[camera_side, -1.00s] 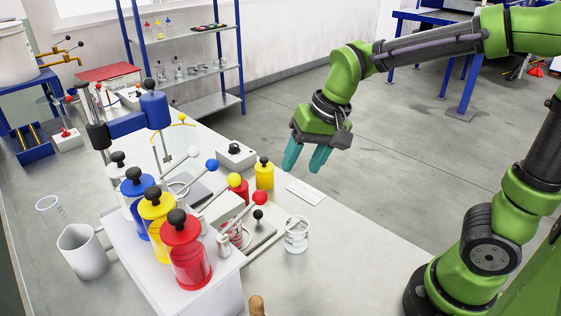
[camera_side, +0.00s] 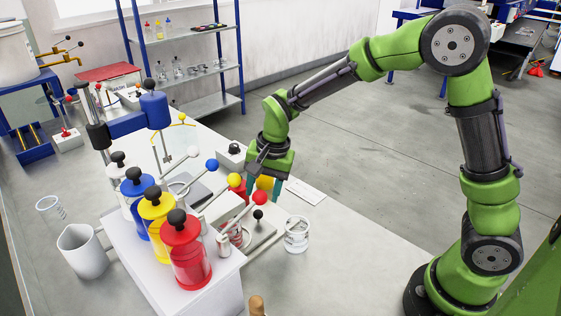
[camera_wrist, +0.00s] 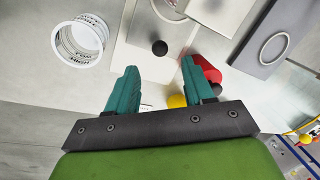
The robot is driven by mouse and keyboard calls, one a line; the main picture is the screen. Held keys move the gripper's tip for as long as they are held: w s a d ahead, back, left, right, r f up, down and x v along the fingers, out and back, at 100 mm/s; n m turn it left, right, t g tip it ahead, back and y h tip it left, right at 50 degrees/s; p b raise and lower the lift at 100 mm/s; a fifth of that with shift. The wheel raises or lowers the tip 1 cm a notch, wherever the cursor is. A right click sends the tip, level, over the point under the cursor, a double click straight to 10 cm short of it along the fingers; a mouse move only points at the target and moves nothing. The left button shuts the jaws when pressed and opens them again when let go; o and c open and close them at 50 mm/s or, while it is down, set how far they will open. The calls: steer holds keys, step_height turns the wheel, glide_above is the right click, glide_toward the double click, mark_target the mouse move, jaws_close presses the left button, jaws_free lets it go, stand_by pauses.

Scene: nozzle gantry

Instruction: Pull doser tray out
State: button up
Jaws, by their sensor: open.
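The doser tray (camera_side: 247,229) is a pale flat plate on the bench with a small black ball knob (camera_side: 258,214). In the wrist view the tray (camera_wrist: 150,65) lies beyond my fingers, and the knob (camera_wrist: 159,47) shows in the gap between the fingertips. My gripper (camera_side: 262,192) is open and empty, with teal fingers pointing down. In the side view it hangs behind the knob, apart from it. The wrist view also shows the gripper (camera_wrist: 158,68).
A glass beaker (camera_side: 296,235) stands right of the tray. Large red, yellow and blue dosers stand left.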

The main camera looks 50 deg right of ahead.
mark_target(259, 210)
steer(key=f, duration=0.4)
steer(key=w+f, duration=0.1)
steer(key=f, duration=0.2)
steer(key=shift+a, duration=0.35)
jaws_close()
